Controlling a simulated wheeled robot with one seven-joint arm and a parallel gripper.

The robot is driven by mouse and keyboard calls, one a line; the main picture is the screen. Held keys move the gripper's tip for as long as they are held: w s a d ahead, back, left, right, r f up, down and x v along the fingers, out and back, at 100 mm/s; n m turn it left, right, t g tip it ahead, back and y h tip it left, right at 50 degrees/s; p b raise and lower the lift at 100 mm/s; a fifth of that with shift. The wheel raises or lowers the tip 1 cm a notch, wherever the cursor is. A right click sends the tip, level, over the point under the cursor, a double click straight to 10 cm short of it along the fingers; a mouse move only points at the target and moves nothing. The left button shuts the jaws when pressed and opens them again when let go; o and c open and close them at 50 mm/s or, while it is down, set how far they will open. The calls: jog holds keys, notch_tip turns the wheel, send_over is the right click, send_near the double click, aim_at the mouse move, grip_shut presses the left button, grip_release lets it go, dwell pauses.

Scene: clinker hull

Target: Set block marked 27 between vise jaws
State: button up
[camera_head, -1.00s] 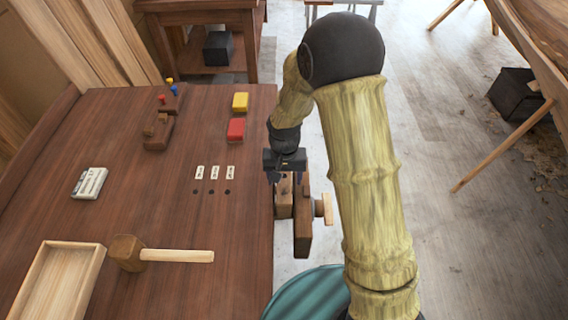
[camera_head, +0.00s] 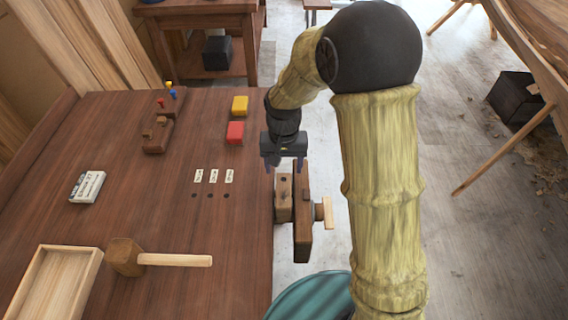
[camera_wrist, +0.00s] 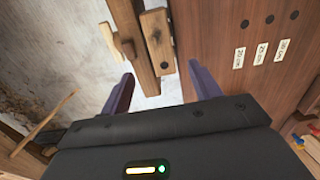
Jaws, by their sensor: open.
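My gripper (camera_head: 284,167) is open, with nothing seen between its fingers, just above the far end of the wooden vise. In the wrist view its two purple fingers (camera_wrist: 160,78) are spread apart, pointing at the vise. The vise has an inner jaw (camera_head: 283,205) against the bench edge and a longer, darker outer jaw (camera_head: 303,225). The wrist view shows the inner jaw (camera_wrist: 157,42) with dark round spots, close beside the outer jaw (camera_wrist: 130,40). I cannot make out a separate block between them. No number 27 is readable anywhere.
The bench (camera_head: 150,225) carries a mallet (camera_head: 125,257), a wooden tray (camera_head: 92,280), a grey-white item (camera_head: 88,186), a wooden holder (camera_head: 157,135), a red block (camera_head: 235,132) and a yellow block (camera_head: 240,105). Three small labels (camera_head: 213,176) sit beside holes. The vise handle (camera_head: 326,212) sticks out rightward.

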jog(key=s+d+r+t, duration=0.1)
jog(key=s+d+r, duration=0.1)
jog(key=s+d, duration=0.4)
jog(key=s+d+r+t, duration=0.1)
jog(key=s+d+r, duration=0.1)
jog(key=s+d, duration=0.4)
jog(key=shift+s+d+r+t, duration=0.25)
jog(key=shift+d+r+t, duration=0.1)
jog(key=shift+d, duration=0.45)
